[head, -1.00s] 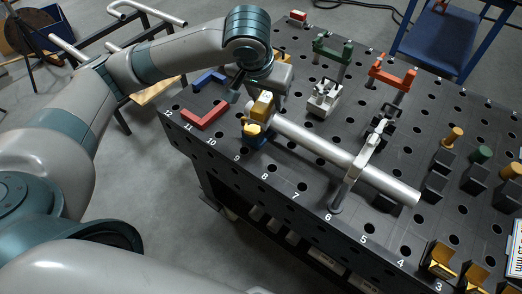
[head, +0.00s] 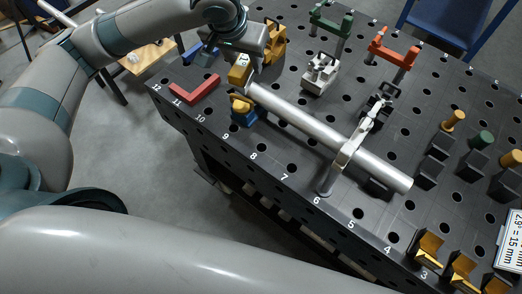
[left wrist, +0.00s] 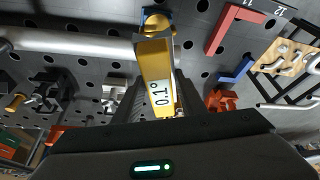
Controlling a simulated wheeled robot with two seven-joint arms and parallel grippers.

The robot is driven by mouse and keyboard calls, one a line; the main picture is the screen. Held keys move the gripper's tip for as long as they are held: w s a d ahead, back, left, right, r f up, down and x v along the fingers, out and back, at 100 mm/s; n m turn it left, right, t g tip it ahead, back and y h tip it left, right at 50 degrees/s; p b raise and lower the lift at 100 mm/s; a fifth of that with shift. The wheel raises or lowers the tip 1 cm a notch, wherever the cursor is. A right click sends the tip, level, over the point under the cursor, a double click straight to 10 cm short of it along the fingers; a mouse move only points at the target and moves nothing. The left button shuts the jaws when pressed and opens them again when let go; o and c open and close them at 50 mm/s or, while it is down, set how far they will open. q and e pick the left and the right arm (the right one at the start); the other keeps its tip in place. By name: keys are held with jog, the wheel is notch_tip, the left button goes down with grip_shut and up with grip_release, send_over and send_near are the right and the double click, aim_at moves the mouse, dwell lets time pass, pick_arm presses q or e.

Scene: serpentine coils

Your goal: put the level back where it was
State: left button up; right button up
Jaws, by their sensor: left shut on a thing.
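The level is a small yellow box (head: 239,72) with a display. In the left wrist view the level (left wrist: 152,62) reads 0.1°. My left gripper (head: 245,55) is shut on it; dark fingers flank it in the left wrist view (left wrist: 155,100). The level is beside the near-left end of the silver tube (head: 320,130). A blue support with a yellow top (head: 243,112) stands at that end, close below the level. I cannot tell whether the level touches the tube. My right gripper is out of view.
The dark perforated table (head: 290,185) has a red angle piece (head: 195,91) at the left. A silver clamp (head: 350,150) crosses the tube. A yellow piece (head: 275,42), green (head: 330,22) and red-orange (head: 394,50) brackets stand behind. Dark blocks with coloured knobs stand right.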

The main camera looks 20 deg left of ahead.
pick_arm(q)
jog(key=shift+s+d+f+m, duration=0.35)
jog(key=shift+s+m, duration=0.15)
jog(key=shift+m, duration=0.2)
jog(key=s+d+f+m+g+h+p, duration=0.3)
jog(key=s+d+m, duration=0.4)
jog(key=m, duration=0.8)
jog(key=s+f+g+h, duration=0.1)
jog(key=s, duration=0.2)
jog(key=shift+s+f+m, duration=0.3)
jog(key=shift+s+m, duration=0.1)
notch_tip(320, 180, down, 6)
jog(key=shift+r+p, duration=0.1)
jog(key=shift+p, duration=0.55)
jog(key=shift+f, duration=0.25)
